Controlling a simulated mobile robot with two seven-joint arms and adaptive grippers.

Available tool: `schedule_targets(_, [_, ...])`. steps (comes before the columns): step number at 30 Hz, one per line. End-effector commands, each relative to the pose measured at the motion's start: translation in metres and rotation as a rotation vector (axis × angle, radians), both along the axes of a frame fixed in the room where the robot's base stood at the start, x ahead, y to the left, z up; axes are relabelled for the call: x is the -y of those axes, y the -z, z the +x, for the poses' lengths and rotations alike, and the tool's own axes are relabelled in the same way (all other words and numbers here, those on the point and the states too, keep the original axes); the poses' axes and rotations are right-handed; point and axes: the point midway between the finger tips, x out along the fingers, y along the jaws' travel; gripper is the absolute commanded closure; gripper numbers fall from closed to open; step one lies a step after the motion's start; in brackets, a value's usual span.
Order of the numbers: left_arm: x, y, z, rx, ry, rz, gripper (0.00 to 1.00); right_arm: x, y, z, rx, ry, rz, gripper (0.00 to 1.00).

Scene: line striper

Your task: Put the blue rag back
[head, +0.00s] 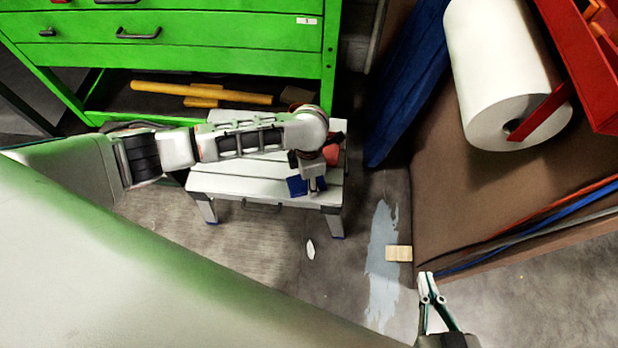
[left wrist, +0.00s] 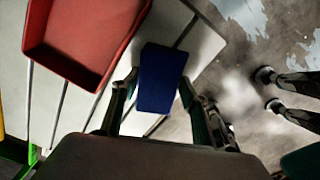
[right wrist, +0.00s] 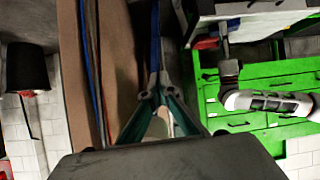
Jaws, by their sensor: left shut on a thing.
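The blue rag (head: 297,186) is a small dark blue block-like piece at the front right of a white step stool (head: 225,184). My left gripper (head: 312,186) reaches down over the stool and is shut on the rag. In the left wrist view the rag (left wrist: 161,78) sits between the two fingers. I cannot tell whether it touches the stool top. A red open bin (left wrist: 85,35) is beside it on the stool, partly hidden by my arm in the head view. My right gripper (head: 427,285) is at the lower right, its fingertips together and empty.
A green drawer cabinet (head: 180,55) stands behind the stool, with yellow tools (head: 205,92) on its low shelf. At right, a brown panel (head: 470,190) carries a white paper roll (head: 505,70) and a red holder (head: 590,65).

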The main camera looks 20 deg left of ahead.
Motion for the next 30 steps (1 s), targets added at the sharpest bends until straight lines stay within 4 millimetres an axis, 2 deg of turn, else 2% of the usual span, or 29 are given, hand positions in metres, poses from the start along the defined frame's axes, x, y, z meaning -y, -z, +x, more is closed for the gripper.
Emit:
schedule_targets(3, [0.0, 0.005, -0.001, -0.003, 0.0, 0.0, 0.76, 0.001, 0.006, -0.004, -0.012, 0.001, -0.001, 1.0])
schedule_targets(4, [0.0, 0.005, -0.001, -0.003, 0.0, 0.0, 0.53, 0.001, 0.006, -0.004, -0.013, 0.002, 0.0, 1.0])
schedule_targets(6, [0.0, 0.004, -0.001, -0.001, 0.0, 0.0, 0.39, 0.001, 0.006, -0.004, -0.013, 0.001, -0.002, 1.0])
schedule_targets(15, [0.0, 0.003, -0.001, -0.001, 0.0, 0.0, 0.39, 0.002, 0.006, -0.004, -0.014, 0.002, -0.002, 1.0])
schedule_targets(19, [0.0, -0.005, 0.001, 0.003, 0.001, 0.0, 0.39, 0.002, 0.001, -0.002, -0.004, 0.002, -0.005, 1.0])
schedule_targets(24, [0.0, -0.036, 0.005, 0.012, 0.001, -0.001, 0.39, 0.01, -0.004, 0.001, 0.004, 0.0, -0.037, 1.0])
schedule_targets(30, [0.0, -0.081, 0.005, 0.014, 0.001, 0.0, 0.39, 0.029, 0.007, -0.008, -0.029, -0.004, -0.103, 1.0])
